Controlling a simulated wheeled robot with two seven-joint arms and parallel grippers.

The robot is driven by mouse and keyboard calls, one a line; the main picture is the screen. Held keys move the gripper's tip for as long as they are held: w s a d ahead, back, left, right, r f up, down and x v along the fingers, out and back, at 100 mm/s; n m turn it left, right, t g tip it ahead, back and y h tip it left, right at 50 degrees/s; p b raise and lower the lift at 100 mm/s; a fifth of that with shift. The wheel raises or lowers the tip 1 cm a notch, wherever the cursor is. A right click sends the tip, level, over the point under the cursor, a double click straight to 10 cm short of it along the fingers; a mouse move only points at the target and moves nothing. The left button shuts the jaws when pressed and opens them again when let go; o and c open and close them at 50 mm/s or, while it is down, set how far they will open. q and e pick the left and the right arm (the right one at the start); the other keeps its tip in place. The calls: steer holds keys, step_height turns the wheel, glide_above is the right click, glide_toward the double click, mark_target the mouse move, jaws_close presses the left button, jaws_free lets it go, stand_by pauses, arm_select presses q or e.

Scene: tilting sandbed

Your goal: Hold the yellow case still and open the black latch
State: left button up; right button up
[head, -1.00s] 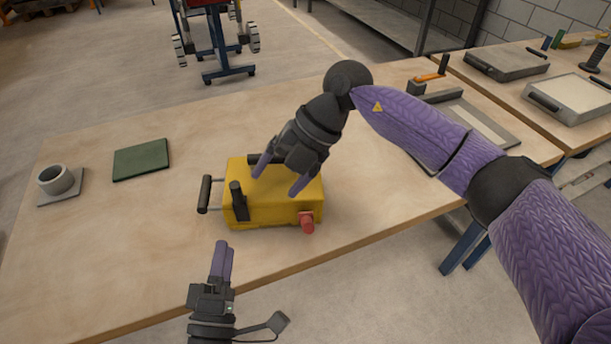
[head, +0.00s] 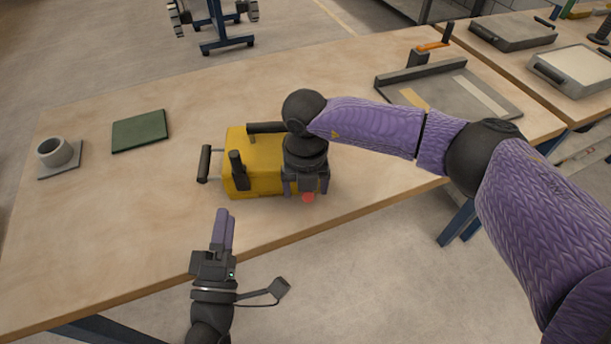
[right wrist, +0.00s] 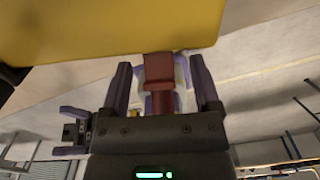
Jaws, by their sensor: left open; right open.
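The yellow case (head: 266,181) sits on the wooden workbench. A black upright lever (head: 238,171), which looks like the latch, stands at its front left. A red part (head: 308,197) sticks out at its front right. My right gripper (head: 306,190) is open, pointing down over the case's right end, and hides that end. In the right wrist view, the red part (right wrist: 159,70) lies between its spread fingers with gaps on both sides. The yellow case (right wrist: 120,28) fills the top there. My left gripper (head: 223,213) is open and empty, in front of the case near the bench edge.
A black handle (head: 204,164) sticks out from the case's left side. A green mat (head: 140,131) and a grey cup (head: 55,152) are to the left on the bench. A grey tray (head: 447,92) lies at the back right.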

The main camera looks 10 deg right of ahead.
steer(key=shift+c, duration=0.2)
jaws_close()
stand_by(1.1)
arm_select(q)
steer(key=c, duration=0.5)
steer(key=shift+w+r+h, duration=0.15)
steer(key=shift+w+h, duration=0.05)
steer(key=shift+h, duration=0.2)
steer(key=shift+c, duration=1)
steer(key=w+m+g+h, duration=0.1)
steer(key=h, duration=0.1)
steer(key=w+r+m+g+h, duration=0.1)
steer(key=w+a+m+g+h, duration=0.1)
steer(key=m+h, duration=0.1)
steer(key=shift+w+r+g+h, duration=0.1)
steer(key=shift+r+g+h, duration=0.2)
steer(key=shift+g, duration=0.1)
jaws_close()
steer(key=w+a+r+g, duration=0.1)
steer(key=w+a+g, duration=0.2)
steer(key=a, duration=0.4)
steer(key=shift+w+r+m+g, duration=0.2)
steer(key=shift+w+m+g, duration=0.15)
steer(key=shift+w, duration=0.3)
